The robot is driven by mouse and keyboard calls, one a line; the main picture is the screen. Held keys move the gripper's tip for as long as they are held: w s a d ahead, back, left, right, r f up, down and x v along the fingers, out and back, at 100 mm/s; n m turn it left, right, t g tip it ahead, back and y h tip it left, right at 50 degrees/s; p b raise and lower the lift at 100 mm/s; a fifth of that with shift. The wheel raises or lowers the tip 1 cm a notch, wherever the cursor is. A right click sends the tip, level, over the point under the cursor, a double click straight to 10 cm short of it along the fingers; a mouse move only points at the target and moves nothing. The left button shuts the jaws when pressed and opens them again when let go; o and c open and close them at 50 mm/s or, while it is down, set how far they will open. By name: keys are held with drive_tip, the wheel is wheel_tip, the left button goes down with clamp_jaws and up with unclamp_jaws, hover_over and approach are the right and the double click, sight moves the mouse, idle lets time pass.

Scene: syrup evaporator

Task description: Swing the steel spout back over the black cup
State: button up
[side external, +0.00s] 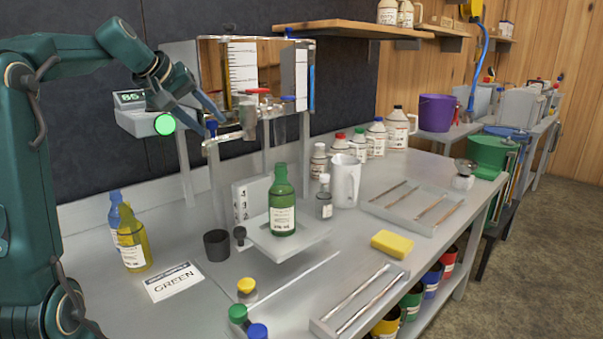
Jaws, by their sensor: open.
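The black cup (217,244) stands on the steel bench, left of the green bottle.
A green bottle (282,205) stands on a small steel platform (301,233). A lit display box (143,118) is beside my gripper. A GREEN card (173,282), yellow bottle (133,247), white jug (345,182) and trays (433,220) occupy the bench.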

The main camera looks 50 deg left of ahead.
drive_tip(key=shift+v, duration=2.3)
drive_tip(key=w+d+m+h, duration=0.2)
drive_tip(key=d+m, duration=0.1)
drive_tip(key=d, duration=0.8)
drive_tip(key=s+d+f+m+g+h, duration=0.1)
drive_tip(key=s+d+f+m, duration=0.2)
drive_tip(key=d, duration=0.3)
drive_tip(key=s+d+f+m+h, duration=0.1)
drive_tip(key=s+d+f+m, duration=0.15)
drive_tip(key=d, duration=0.35)
drive_tip(key=s+d+f+m+g+y, duration=0.1)
drive_tip(key=s+f+m, duration=0.3)
drive_tip(key=s+f, duration=0.5)
wheel_tip(320, 180, down, 3)
drive_tip(key=shift+d+r+g, duration=0.25)
drive_tip(key=shift+d+g, duration=0.1)
drive_tip(key=shift+g, duration=0.25)
